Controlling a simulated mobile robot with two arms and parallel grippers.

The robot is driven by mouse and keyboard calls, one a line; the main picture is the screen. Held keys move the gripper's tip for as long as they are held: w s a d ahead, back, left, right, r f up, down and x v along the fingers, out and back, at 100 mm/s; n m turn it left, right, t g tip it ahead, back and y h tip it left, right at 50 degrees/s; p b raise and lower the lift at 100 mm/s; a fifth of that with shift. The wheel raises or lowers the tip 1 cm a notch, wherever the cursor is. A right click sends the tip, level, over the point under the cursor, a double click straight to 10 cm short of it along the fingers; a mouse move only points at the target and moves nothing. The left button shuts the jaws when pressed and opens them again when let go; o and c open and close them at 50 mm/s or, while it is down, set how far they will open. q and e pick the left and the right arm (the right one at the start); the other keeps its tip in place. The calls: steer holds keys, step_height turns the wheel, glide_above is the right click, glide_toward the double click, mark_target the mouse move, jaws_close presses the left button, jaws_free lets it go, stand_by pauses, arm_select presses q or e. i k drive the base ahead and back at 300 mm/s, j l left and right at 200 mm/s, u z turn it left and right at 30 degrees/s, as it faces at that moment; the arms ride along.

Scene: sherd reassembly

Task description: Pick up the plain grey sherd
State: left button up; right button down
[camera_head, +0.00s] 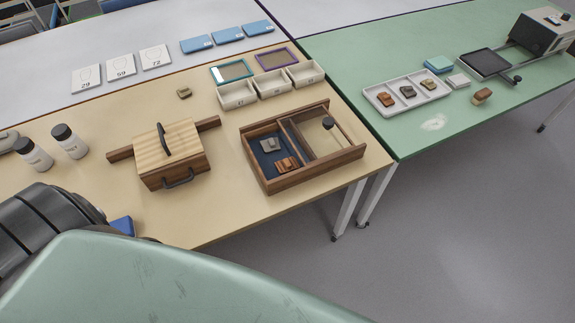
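A grey sherd (270,144) lies in the blue-lined compartment of the open wooden box (264,186). A reddish-brown sherd (287,164) lies just in front of it. Another dark grey sherd (408,91) sits in the white tray (396,109) on the green table, between a brown one (386,99) and a tan one (429,84). A small olive-grey piece (184,92) lies on the tan table. Surface patterns are too small to tell, so I cannot say which is plain. Neither of my grippers shows.
A lidded wooden box (170,158) with handles stands left of the open box. Three white bins (272,86) line the back. A brown block (481,96) lies right of the tray.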

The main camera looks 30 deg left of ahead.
mark_target(268, 146)
steer(key=l+u, duration=0.1)
steer(key=u, duration=0.35)
steer(key=l+u, duration=0.15)
steer(key=u, duration=0.3)
steer(key=i, duration=0.05)
